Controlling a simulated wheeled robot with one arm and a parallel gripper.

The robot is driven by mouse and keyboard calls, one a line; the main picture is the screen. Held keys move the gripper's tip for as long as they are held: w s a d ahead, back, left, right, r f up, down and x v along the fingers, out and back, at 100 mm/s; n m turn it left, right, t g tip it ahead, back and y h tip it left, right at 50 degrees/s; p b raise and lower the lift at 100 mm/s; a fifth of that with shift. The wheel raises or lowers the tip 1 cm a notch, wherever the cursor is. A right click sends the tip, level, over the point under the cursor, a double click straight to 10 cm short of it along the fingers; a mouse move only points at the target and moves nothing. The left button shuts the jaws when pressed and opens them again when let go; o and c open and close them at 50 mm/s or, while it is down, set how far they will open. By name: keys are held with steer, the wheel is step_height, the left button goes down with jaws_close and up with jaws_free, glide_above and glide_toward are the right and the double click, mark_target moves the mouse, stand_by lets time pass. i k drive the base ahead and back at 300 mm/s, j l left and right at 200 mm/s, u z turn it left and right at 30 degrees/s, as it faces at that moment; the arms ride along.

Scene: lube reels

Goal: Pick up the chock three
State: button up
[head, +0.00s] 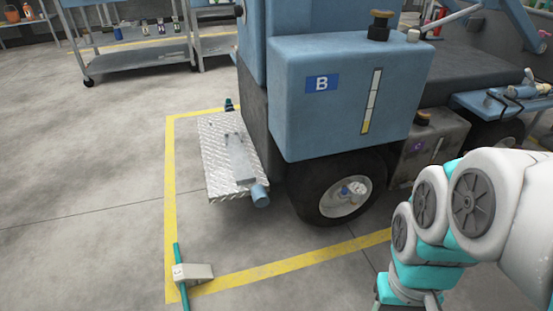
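A pale grey wedge-shaped chock (196,273) lies on the floor at the bottom left, at the near corner of a yellow floor line. A small white label is on its left end, too small to read, so I cannot tell whether it is chock three. A thin teal rod or handle (178,255) runs up and down past its left end. My arm, white and teal, comes in from the right and reaches down to the bottom edge. My gripper is out of view, and nothing held shows.
A blue vehicle with a "B" tank (345,95) stands behind the chock, its wheel (345,195) on the floor. A metal tread-plate step (215,160) juts out left. A wheeled cart (130,62) is at the back left. The left floor is clear.

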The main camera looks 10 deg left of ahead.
mark_target(185, 275)
steer(key=u, duration=1.6)
steer(key=i+l, duration=0.15)
steer(key=i+l+z, duration=0.15)
steer(key=i, duration=0.25)
